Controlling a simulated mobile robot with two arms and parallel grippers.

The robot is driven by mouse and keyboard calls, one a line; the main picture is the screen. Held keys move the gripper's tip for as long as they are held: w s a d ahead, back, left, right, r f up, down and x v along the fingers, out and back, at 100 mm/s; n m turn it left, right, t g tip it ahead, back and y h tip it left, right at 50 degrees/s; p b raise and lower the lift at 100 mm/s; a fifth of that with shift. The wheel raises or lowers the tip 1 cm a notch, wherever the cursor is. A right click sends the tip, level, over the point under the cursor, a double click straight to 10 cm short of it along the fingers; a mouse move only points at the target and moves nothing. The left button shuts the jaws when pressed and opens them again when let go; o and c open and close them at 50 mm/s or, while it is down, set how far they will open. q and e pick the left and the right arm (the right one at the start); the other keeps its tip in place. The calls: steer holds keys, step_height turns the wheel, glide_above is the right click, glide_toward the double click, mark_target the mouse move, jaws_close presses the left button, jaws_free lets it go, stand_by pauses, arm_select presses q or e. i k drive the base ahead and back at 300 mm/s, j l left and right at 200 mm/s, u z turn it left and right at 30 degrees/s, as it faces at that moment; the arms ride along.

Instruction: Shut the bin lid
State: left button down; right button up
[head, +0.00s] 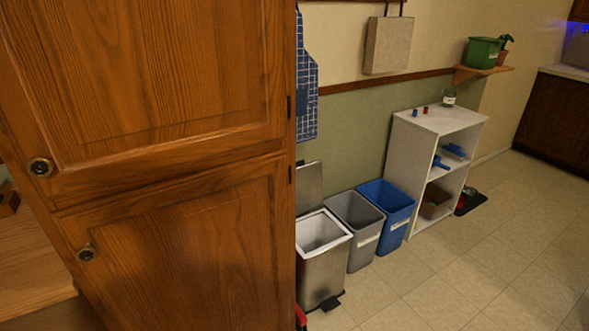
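A metal pedal bin (325,265) with a pale liner stands on the floor just right of the wooden cabinet, which hides part of its left side. Its lid (309,184) is up, tilted back against the wall side. A dark pedal (331,302) sits at the bin's foot. Neither of my grippers shows in the head view.
A large wooden cabinet (170,190) fills the left side. A grey bin (357,222) and a blue bin (393,205) stand beside the metal bin, then a white shelf (408,165). The tiled floor (460,270) in front is clear.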

mark_target(308, 178)
steer(key=i+l+u, duration=0.1)
steer(key=u, duration=0.8)
steer(key=i+l+u, duration=0.2)
steer(key=l+u, duration=0.15)
steer(key=l, duration=0.2)
steer(key=i+l+u, duration=0.15)
steer(key=l+u, duration=0.2)
steer(key=l, duration=0.2)
steer(key=l+u, duration=0.35)
steer(key=l, duration=0.25)
